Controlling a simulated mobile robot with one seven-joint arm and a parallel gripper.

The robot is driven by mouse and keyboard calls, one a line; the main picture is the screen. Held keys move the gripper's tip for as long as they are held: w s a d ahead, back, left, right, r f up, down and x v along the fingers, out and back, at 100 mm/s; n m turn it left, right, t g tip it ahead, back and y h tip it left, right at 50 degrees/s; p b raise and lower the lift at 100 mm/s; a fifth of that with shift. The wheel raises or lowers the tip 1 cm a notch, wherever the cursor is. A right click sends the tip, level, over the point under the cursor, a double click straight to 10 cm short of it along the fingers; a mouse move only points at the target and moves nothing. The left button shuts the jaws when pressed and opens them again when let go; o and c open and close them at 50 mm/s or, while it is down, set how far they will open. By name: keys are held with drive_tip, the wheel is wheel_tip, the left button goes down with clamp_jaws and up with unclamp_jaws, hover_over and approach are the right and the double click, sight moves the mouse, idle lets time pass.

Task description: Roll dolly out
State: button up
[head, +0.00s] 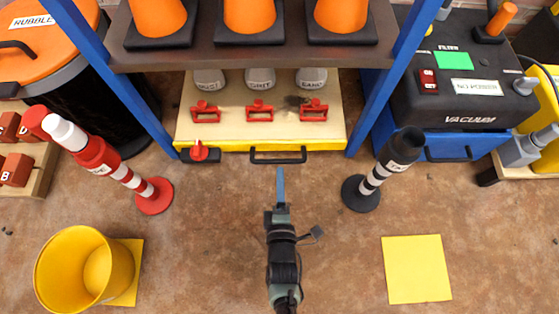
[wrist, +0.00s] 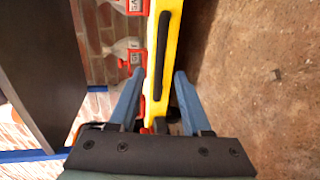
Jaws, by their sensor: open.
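The dolly (head: 325,131) is a low cream platform with a yellow front edge, standing under a shelf between two blue posts. A black bar handle (head: 278,157) is fixed to its front, and the handle also shows in the wrist view (wrist: 162,55). A red lever (head: 199,151) sits at the dolly's front left corner. Several red clamps and jars stand on the platform. My gripper (head: 280,172) is just in front of the handle. In the wrist view my gripper (wrist: 156,85) is open, its blue fingers on either side of the yellow edge's line, apparently short of the handle.
A red-and-white post (head: 125,178) stands left and a black-and-white post (head: 372,182) right of the dolly's front. A yellow bucket (head: 85,268) is at lower left, a yellow floor square (head: 416,269) at lower right. The vacuum (head: 450,90) stands at right. The floor between the posts is clear.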

sight(280, 160)
drive_tip(key=b+x, duration=0.4)
drive_tip(key=x, duration=0.2)
drive_tip(key=shift+w+f, duration=0.1)
drive_tip(key=shift+f, duration=0.1)
drive_tip(key=shift+w+r, duration=0.1)
drive_tip(key=shift+w, duration=0.25)
clamp_jaws()
idle(1.0)
